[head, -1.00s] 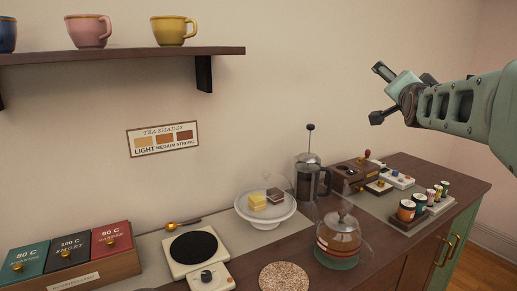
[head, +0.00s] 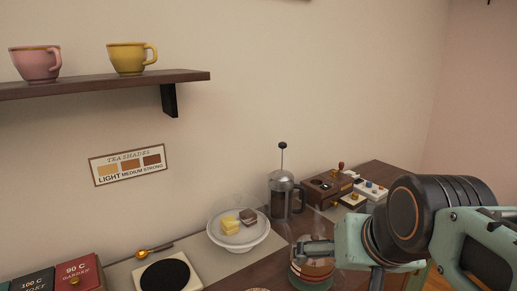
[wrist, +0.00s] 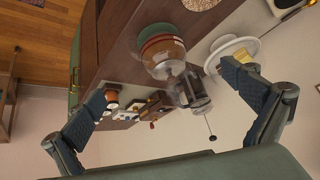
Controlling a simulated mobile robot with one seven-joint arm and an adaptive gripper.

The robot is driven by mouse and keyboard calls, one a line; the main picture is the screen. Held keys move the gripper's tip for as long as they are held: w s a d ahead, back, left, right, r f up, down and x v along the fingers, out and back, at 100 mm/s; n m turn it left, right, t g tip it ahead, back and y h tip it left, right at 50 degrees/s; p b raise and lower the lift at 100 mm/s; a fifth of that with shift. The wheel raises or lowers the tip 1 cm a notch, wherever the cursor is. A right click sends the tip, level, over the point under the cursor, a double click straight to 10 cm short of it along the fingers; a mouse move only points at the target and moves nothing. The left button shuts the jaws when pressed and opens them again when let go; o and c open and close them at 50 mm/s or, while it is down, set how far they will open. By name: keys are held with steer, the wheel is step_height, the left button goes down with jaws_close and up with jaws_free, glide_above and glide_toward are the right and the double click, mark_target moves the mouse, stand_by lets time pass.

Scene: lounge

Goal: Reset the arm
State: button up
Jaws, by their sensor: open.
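My gripper (head: 310,248) is in the lower right of the head view, in front of the glass teapot, held above the counter. In the wrist view my gripper (wrist: 163,86) is open, with its two dark fingers wide apart and nothing between them held. The wrist picture looks down at the counter from a turned angle, with the teapot (wrist: 160,50) and the French press (wrist: 198,92) seen between the fingers. In the head view the arm hides part of the counter's right end.
The French press (head: 281,198) stands behind the gripper, by a glass-domed cake stand (head: 222,240). A wooden box (head: 325,188) is at the back right. A shelf (head: 120,82) with pink and yellow cups is on the wall. The air above the counter's middle is clear.

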steer(key=s+f+n+g, duration=0.1)
steer(key=s+f+g, duration=0.15)
steer(key=s, duration=0.25)
step_height(320, 180, up, 13)
steer(key=p, duration=1.4)
steer(key=shift+s+a, duration=0.25)
steer(key=shift+s, duration=0.1)
